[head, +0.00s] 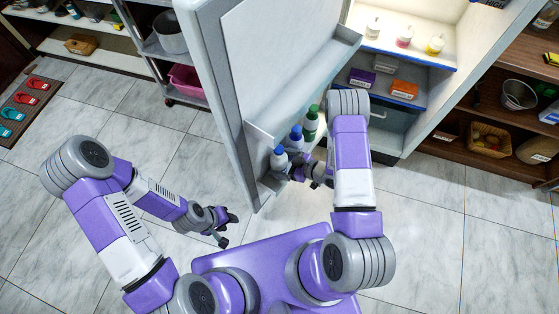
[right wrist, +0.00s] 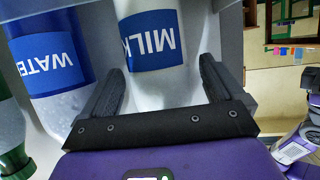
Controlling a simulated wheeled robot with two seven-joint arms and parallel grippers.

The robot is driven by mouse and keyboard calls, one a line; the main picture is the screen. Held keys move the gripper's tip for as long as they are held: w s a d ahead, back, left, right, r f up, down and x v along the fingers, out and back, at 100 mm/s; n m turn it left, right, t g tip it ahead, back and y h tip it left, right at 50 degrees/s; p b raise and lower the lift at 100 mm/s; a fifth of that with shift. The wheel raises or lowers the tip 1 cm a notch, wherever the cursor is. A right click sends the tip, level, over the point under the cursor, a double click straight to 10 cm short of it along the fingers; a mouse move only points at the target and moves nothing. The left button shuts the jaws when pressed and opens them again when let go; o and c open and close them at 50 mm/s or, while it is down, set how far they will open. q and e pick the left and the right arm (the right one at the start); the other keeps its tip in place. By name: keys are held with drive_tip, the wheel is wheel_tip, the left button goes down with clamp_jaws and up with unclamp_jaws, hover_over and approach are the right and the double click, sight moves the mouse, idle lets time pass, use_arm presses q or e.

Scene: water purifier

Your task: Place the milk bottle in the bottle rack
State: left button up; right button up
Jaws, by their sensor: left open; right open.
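The milk bottle (right wrist: 158,92), white with a blue MILK label, stands between the fingers of my right gripper in the right wrist view. In the head view the milk bottle (head: 279,155) is the nearest bottle at the open fridge door, with a blue cap. It appears to stand in the bottle rack (head: 272,184) low on the door; its base is hidden. My right gripper (head: 294,169) is open around or right beside the bottle; contact cannot be told. My left gripper (head: 228,230) is open and empty over the floor, left of the door.
A water bottle (right wrist: 52,62) stands close beside the milk bottle, then a green-capped bottle (head: 311,122). The fridge door (head: 225,90) stands open between my arms. Fridge shelves (head: 410,50) hold bottles and boxes.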

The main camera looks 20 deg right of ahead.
drive_tip(key=p+v, duration=0.2)
drive_tip(key=v, duration=0.9)
drive_tip(key=w+a+f+m+g+h, duration=0.2)
drive_tip(key=a+f+m+h, duration=0.2)
drive_tip(key=m+h, duration=0.15)
drive_tip(key=s+a+r+m+g, duration=0.1)
drive_tip(key=s+a+m+g, duration=0.5)
drive_tip(key=s, duration=0.5)
drive_tip(key=shift+a+r+m+g, duration=0.15)
drive_tip(key=shift+a+m+g, duration=0.25)
drive_tip(key=shift+a, duration=0.55)
